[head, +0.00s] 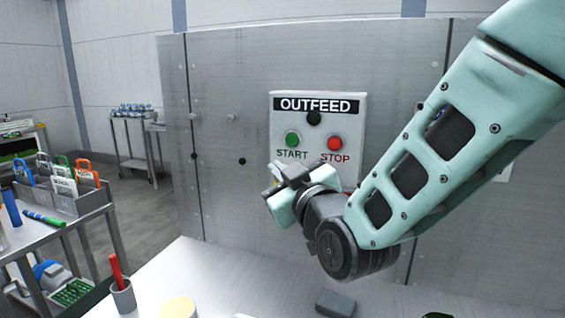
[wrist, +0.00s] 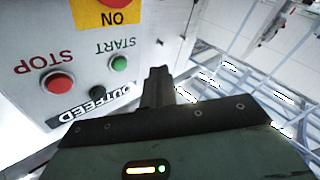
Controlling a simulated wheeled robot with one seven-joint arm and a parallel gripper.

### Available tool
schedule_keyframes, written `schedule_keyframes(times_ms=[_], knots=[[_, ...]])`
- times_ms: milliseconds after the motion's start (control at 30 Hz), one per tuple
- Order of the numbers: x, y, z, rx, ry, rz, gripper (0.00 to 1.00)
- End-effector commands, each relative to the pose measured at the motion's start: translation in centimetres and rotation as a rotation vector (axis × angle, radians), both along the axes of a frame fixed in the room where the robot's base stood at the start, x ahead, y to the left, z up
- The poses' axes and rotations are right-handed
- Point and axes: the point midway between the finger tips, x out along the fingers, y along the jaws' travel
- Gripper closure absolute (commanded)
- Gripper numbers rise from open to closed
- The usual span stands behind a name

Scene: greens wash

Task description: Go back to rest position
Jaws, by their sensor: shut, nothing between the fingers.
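My arm reaches in from the upper right in the head view. My gripper (head: 277,180) hangs in front of the lower left part of the OUTFEED control box (head: 357,125), just below the green START button (head: 292,139). The red STOP button (head: 334,143) is to its right. In the wrist view my gripper (wrist: 157,75) shows its fingers together, with nothing between them. The box, with the red button (wrist: 60,83) and the green button (wrist: 119,62), appears upside down to the left of the fingers, and they look apart from the green button.
A metal panel (head: 225,80) stands behind the box. A pale counter (head: 215,270) below holds a cup (head: 122,297) with a red item, a yellow round thing (head: 179,307) and a grey block (head: 335,303). A cart (head: 85,207) with coloured tags stands left. Floor shows between carts.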

Motion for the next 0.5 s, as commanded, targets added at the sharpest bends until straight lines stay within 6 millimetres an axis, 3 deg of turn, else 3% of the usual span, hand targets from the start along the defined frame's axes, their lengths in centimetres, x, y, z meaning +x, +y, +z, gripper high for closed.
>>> schedule_keyframes(times_ms=[167, 267, 500], knots=[[-3.1, -0.4, -5.3, -0.044, 0.384, 0.077, 1.0], [-6.2, -1.0, -8.4, -0.088, 0.601, 0.107, 1.0], [-15.8, -5.0, -14.0, -0.254, 1.089, 0.098, 1.0]])
